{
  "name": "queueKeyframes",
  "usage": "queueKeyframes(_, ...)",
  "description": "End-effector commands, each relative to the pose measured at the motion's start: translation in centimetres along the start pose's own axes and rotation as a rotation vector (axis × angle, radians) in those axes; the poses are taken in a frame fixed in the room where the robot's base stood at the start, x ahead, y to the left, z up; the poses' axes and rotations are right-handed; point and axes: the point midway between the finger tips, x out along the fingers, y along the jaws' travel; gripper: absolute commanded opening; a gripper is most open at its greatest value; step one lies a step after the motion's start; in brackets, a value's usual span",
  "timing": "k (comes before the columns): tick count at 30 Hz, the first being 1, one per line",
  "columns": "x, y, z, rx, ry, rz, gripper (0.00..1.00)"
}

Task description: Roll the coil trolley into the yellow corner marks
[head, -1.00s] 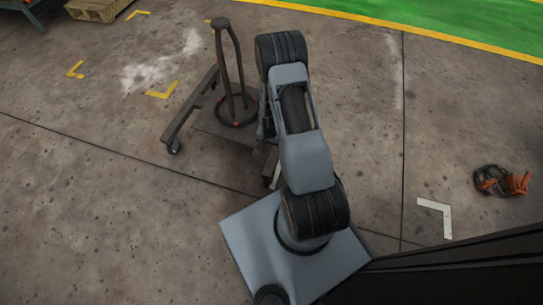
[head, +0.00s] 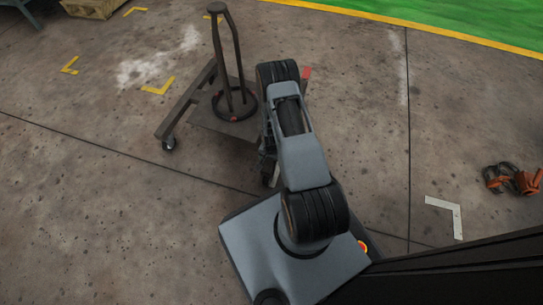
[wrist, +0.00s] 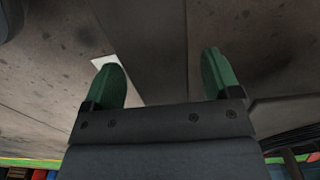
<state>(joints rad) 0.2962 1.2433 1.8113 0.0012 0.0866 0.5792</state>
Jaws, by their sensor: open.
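The coil trolley (head: 190,95) is a low brown frame on casters with a dark upright post and a ring at its foot. It stands right of the nearest yellow corner mark (head: 157,86), outside the marks. More yellow corner marks lie at the left (head: 70,66) and further back (head: 135,11). A red-tipped part (head: 305,73) shows beside my arm, at the trolley's right. My gripper (wrist: 165,75) is open and empty, its two green fingers apart. In the head view my arm hides the gripper and the trolley's near right side.
A white corner mark (head: 443,215) and an orange and dark object (head: 512,179) lie on the floor at the right. The floor left of the trolley is clear, with a pale stain (head: 160,58) near the marks.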

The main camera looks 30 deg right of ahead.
Motion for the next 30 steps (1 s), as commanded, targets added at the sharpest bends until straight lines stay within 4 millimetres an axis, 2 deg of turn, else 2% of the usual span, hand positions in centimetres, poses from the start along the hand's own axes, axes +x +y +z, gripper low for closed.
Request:
queueKeyframes(1,0.67,0.01,0.02,0.0,0.0,0.0,0.83)
queueKeyframes(6,1.4,-0.01,-0.01,0.0,0.0,0.0,0.83)
queueKeyframes(17,1.51,-0.01,0.0,0.0,0.0,0.0,0.83)
queueKeyframes(30,1.51,-0.01,0.01,0.0,0.0,0.0,0.41)
